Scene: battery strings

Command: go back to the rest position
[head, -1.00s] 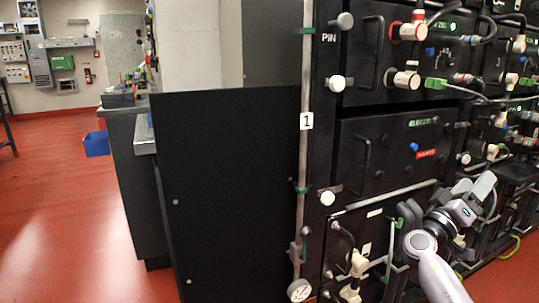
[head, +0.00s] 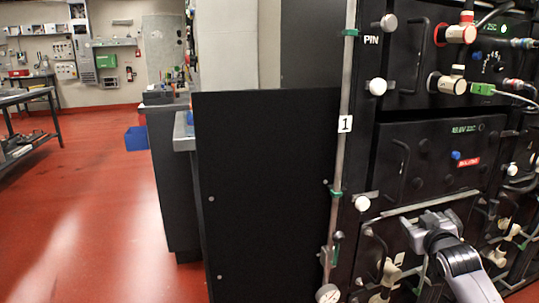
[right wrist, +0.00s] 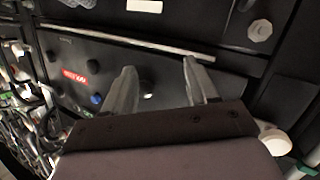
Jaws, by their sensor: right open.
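My right gripper (head: 431,228) is in front of the lower part of the battery rack (head: 420,150), at the lower right of the head view. In the right wrist view its two fingers (right wrist: 160,82) stand apart with nothing between them. They point toward the dark rack front, which has a red label (right wrist: 75,77) and a blue knob (right wrist: 96,99). I cannot tell the exact gap to the rack. My left gripper is in neither view.
A metal rail with a tag marked 1 (head: 345,124) runs down the rack's left edge. A black panel (head: 265,190) stands left of it. Cables and connectors (head: 455,33) stick out at the upper right. Red floor (head: 90,220) is open at the left, near a blue bin (head: 137,138).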

